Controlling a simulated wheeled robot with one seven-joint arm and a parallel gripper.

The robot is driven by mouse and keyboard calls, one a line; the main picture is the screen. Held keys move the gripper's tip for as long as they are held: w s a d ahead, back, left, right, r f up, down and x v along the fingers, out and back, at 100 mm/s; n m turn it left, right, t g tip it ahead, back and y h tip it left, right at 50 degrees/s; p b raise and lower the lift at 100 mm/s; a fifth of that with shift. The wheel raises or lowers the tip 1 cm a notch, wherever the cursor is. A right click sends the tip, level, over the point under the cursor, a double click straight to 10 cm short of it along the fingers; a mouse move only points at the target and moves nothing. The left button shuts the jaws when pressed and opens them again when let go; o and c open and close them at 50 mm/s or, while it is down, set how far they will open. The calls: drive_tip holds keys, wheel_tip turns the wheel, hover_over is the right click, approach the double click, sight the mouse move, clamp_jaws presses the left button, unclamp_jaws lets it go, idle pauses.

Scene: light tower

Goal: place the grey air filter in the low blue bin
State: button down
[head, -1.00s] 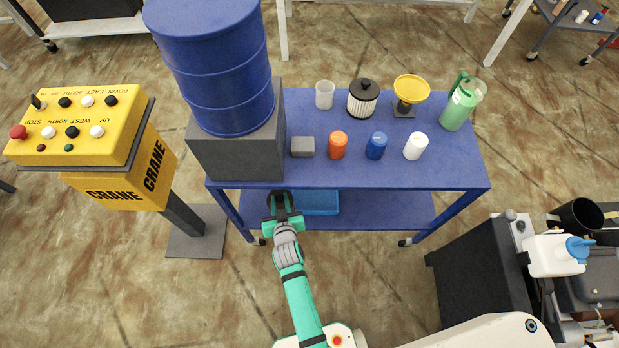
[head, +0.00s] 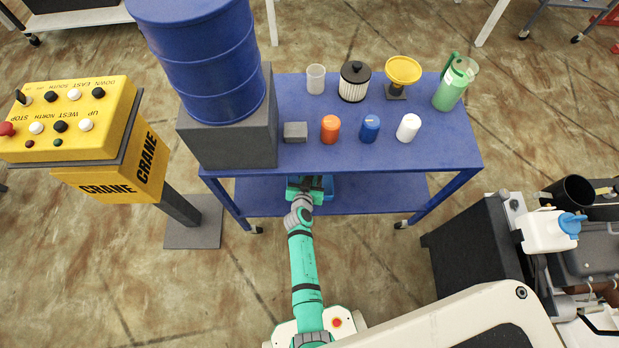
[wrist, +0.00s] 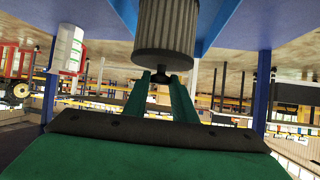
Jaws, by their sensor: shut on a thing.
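My gripper (head: 309,186) reaches in below the table top, over the lower shelf. In the wrist view its green fingers (wrist: 161,78) are shut on the dark knob of the grey air filter (wrist: 166,25), a ribbed cylinder with a dark cap. In the head view I cannot make out the filter, hidden by the gripper and table top. The low blue bin (head: 328,187) sits on the lower shelf, partly hidden by the gripper and table edge. A bright blue wall of the bin (wrist: 211,22) shows beside the filter in the wrist view; I cannot tell whether they touch.
The blue table top (head: 440,150) above carries a white pleated filter with a black lid (head: 354,82), several small containers and a grey block (head: 295,132). A blue drum (head: 211,65) stands at its left. The lower shelf (head: 385,197) is clear right of the bin.

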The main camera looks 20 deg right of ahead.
sight(309, 178)
drive_tip(key=shift+w+f, duration=0.15)
drive_tip(key=shift+f, duration=2)
drive_tip(key=shift+s, duration=0.2)
drive_tip(key=c, duration=1.5)
unclamp_jaws()
drive_tip(key=shift+w+f, duration=0.1)
drive_tip(key=shift+o, duration=0.2)
drive_tip(key=shift+a, duration=0.15)
